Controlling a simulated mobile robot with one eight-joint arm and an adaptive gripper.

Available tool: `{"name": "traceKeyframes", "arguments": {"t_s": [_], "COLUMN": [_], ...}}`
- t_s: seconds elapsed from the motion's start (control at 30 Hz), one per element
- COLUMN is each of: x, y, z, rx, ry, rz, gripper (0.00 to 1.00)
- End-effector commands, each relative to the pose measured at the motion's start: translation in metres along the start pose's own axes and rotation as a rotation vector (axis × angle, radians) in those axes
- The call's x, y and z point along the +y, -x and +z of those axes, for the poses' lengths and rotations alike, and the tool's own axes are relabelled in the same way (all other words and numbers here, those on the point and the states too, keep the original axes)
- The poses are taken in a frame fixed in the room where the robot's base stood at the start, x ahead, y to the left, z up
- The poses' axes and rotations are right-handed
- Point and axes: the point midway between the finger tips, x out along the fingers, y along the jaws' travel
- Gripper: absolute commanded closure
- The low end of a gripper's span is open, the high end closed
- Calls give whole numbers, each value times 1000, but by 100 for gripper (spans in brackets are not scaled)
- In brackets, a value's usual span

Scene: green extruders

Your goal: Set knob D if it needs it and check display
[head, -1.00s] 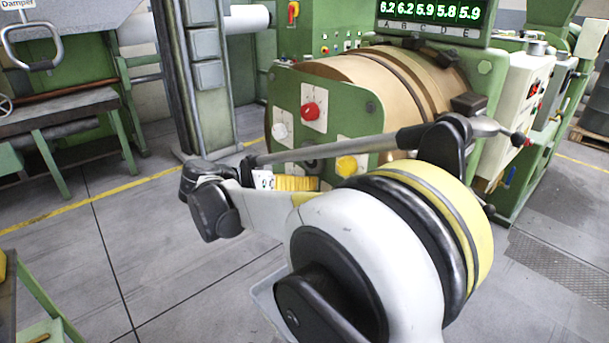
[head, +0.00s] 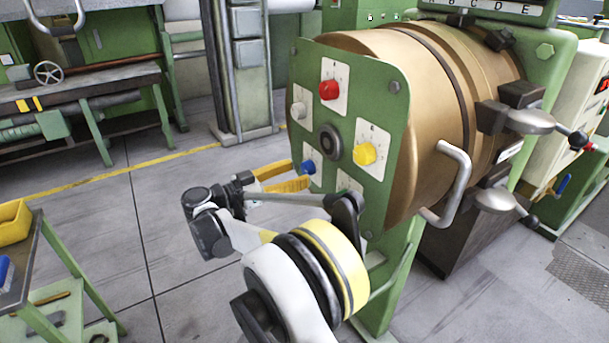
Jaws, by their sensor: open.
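A green panel (head: 345,75) on the front of the extruder carries several knobs on white plates. A red knob (head: 330,89) is at the top, a white one (head: 298,108) at left, a yellow one (head: 364,154) at right and a blue one (head: 309,167) at lower left. Another plate (head: 349,182) is partly hidden by my arm. The plate letters are too small to tell which is D. My gripper (head: 300,173) has yellow fingers, spread and empty, close to the blue knob; contact cannot be told. The display (head: 490,7) is cut off, its digits out of view.
A curved handle (head: 452,185) and metal levers (head: 515,118) stick out at the barrel's right. A green-legged cart (head: 70,265) with a yellow bin (head: 12,222) stands at lower left. A workbench (head: 85,85) is at the back left. The floor between is clear.

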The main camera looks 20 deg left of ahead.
Motion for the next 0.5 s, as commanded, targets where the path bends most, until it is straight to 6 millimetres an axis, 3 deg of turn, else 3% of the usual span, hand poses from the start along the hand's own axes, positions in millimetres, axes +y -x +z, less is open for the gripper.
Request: {"name": "traceKeyframes", "arguments": {"t_s": [0.2,0.5], "x": [0,0], "y": [-24,-27], "z": [1,-1], "rx": [0,-1], "ry": [1,1], "rz": [1,0], "gripper": [42,42]}}
